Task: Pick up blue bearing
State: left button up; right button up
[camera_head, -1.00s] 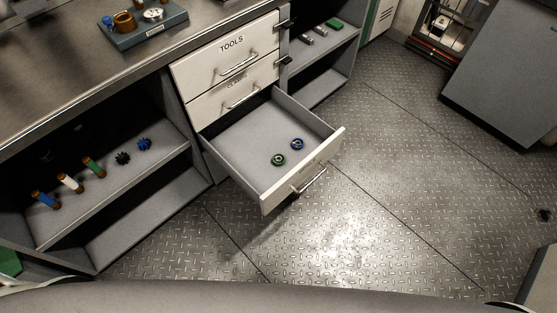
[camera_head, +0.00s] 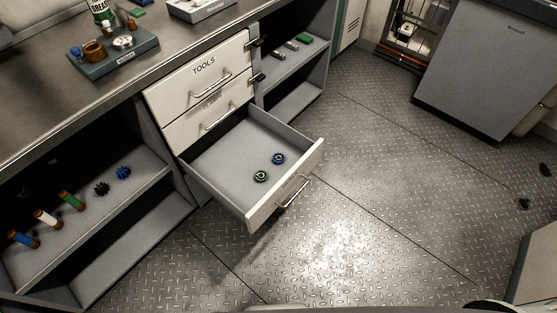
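The blue bearing (camera_head: 278,158) lies flat in an open drawer (camera_head: 216,164), towards the drawer's front and right side. A green bearing (camera_head: 261,176) lies just beside it, nearer to the camera and to the left. The drawer is pulled out at the bottom of a drawer stack and nothing covers the bearings. Neither of my grippers shows in the head view.
Above are two shut drawers, the top one marked TOOLS (camera_head: 197,73). A left shelf (camera_head: 130,187) holds coloured cylinders and two small gears. The worktop (camera_head: 40,112) carries a tray (camera_head: 115,64) of parts.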

aim_at(280, 155)
jog(key=j+z, duration=0.1)
jog(key=j, duration=0.7)
jog(key=k+j+z, duration=0.1)
jog(key=j, duration=0.75)
jog(key=k+j+z, duration=0.1)
jog(key=j, duration=0.7)
